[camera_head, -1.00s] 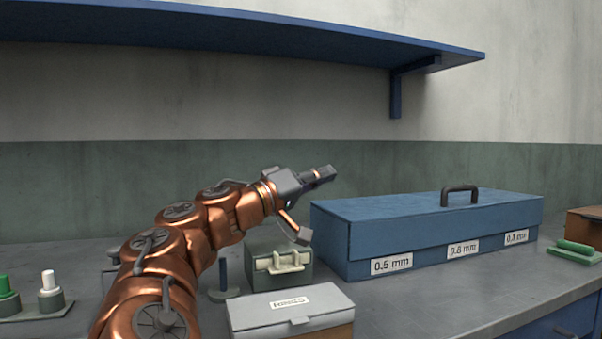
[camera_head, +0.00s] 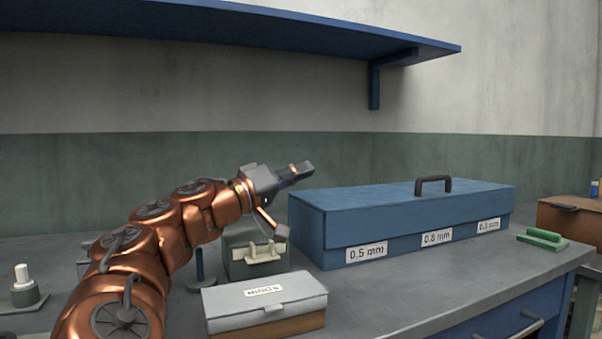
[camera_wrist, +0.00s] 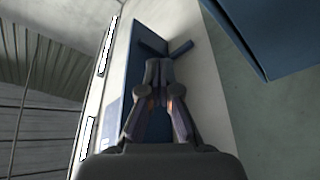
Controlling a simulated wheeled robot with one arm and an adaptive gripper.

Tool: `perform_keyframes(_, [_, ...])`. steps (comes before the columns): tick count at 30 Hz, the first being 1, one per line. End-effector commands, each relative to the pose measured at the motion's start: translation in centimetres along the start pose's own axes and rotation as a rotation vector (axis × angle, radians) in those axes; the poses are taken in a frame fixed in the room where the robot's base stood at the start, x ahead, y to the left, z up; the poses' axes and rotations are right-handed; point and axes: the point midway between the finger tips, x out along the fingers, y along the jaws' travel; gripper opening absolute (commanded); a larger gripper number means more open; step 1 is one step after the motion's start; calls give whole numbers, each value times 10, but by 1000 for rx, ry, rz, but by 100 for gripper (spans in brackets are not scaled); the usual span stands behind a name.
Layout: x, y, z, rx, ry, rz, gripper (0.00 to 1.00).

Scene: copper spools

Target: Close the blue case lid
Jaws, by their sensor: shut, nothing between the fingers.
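The blue case (camera_head: 400,220) stands on the bench with its lid (camera_head: 380,198) down and flush on the body. A dark handle (camera_head: 433,180) is on top of the lid. Labels such as 0.5 mm and 0.8 mm run along its front. My gripper (camera_head: 310,168) is shut and empty. It is raised above and left of the case, apart from it in the head view. In the wrist view my gripper (camera_wrist: 160,68) points toward the wall and a blue panel, and the case cannot be made out for sure.
A white-lidded box (camera_head: 264,305) and a grey-green box with a latch (camera_head: 256,258) stand left of the case. A green block (camera_head: 542,237) and a brown box (camera_head: 570,221) are to its right. A blue shelf (camera_head: 250,27) hangs above. The bench front (camera_head: 420,285) is clear.

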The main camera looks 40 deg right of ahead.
Motion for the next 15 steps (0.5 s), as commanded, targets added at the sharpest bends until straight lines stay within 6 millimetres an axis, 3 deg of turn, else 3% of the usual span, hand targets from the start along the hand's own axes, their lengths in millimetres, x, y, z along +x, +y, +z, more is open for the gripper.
perform_keyframes(9, [7,31,-32,2,5,-5,0])
perform_keyframes(15, [-37,16,-32,1,8,-6,0])
